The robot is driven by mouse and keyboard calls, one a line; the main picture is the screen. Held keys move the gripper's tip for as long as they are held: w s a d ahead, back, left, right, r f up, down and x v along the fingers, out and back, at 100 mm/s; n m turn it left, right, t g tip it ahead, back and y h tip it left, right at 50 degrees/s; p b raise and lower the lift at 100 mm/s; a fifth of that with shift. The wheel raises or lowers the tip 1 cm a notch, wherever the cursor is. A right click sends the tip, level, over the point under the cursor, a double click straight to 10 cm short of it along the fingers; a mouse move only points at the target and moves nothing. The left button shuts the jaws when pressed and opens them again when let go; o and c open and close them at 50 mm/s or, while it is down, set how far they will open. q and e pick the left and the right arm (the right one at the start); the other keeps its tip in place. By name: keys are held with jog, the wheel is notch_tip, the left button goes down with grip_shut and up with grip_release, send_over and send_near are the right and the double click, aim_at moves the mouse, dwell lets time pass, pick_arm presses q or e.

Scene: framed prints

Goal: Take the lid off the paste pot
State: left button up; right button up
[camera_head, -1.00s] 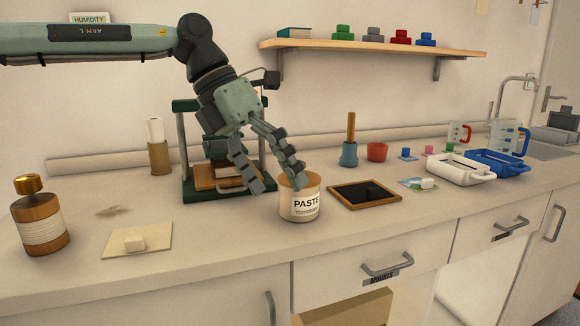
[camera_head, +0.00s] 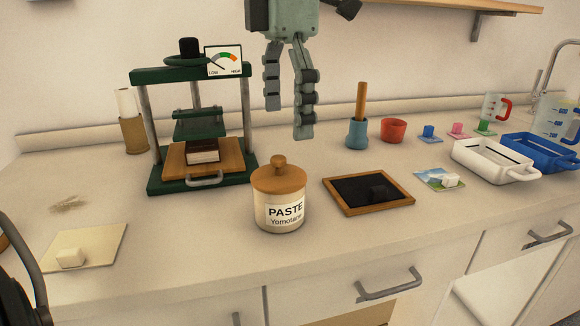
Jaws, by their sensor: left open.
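The paste pot (camera_head: 281,215) is a cream jar labelled PASTE, upright on the counter. Its round wooden lid (camera_head: 279,179) with a knob on top sits on the pot. My left gripper (camera_head: 287,122) points down above and slightly behind the pot in the picture. Its two grey fingers are apart, with nothing between them, and do not touch the lid. My right gripper is not in view.
A wood-framed dark slate (camera_head: 368,192) lies close on the right. Blue (camera_head: 357,133) and red (camera_head: 393,130) cups and trays (camera_head: 492,164) stand farther right.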

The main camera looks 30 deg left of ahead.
aim_at(277, 158)
pick_arm(q)
jog(key=f, duration=0.4)
jog(key=s+f, duration=0.1)
jog(key=f, duration=0.1)
jog(key=shift+a+f, duration=0.4)
jog(key=c, duration=1.8)
grip_shut()
jog(key=shift+s+f, duration=0.1)
